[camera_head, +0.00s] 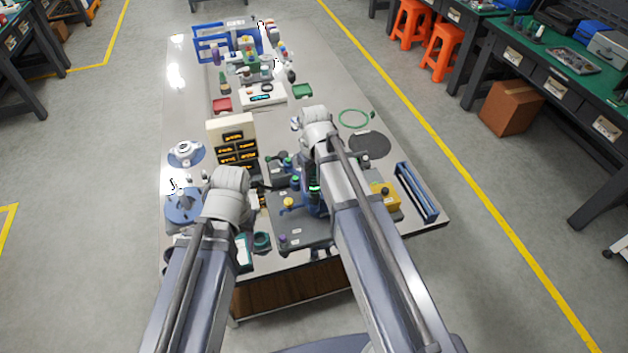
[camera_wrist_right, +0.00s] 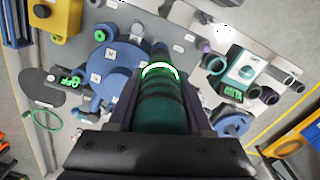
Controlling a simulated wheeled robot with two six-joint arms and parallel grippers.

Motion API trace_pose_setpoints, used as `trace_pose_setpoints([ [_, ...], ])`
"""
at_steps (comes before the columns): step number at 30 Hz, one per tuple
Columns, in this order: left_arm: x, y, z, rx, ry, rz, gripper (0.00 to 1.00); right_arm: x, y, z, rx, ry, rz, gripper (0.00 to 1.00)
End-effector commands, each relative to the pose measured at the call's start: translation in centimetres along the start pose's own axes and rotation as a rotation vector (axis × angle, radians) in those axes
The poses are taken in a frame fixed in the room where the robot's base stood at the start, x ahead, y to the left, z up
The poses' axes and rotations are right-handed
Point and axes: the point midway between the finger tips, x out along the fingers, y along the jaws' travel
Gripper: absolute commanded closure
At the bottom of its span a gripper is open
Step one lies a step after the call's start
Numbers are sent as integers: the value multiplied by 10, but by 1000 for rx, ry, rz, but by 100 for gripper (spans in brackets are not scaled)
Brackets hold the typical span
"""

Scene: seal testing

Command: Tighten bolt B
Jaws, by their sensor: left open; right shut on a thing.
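My right gripper (camera_wrist_right: 157,110) is shut on a dark teal cylindrical tool (camera_wrist_right: 160,105) with a lit green ring. In the head view the tool (camera_head: 314,187) shows beside my right forearm, over the grey test platform (camera_head: 300,232). A blue round flange (camera_wrist_right: 122,62) with small white labels lies below the tool in the wrist view. Bolts with coloured heads stand on the platform, among them a yellow one (camera_head: 288,203) and a purple one (camera_head: 283,238). I cannot tell which is bolt B, nor whether the tool touches a bolt. My left gripper (camera_head: 257,199) is open and mostly hidden by its arm.
A cream label rack (camera_head: 231,130) stands behind my left wrist. A yellow box (camera_head: 385,196) and a blue tray (camera_head: 416,193) lie at the right. A teal ring (camera_head: 262,241) sits near the front edge.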

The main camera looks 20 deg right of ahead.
Motion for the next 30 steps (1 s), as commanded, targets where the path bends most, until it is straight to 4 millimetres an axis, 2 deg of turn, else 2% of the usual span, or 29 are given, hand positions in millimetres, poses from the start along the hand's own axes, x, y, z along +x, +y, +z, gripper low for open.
trace_pose_setpoints([
  [11, -5, 0, 0, 0, 0, 0, 50, -5, 0, 0, 0, 0, 0, 100],
  [30, -46, -4, 3, 0, 0, 0, 50, -46, 0, 0, 0, 0, 0, 100],
])
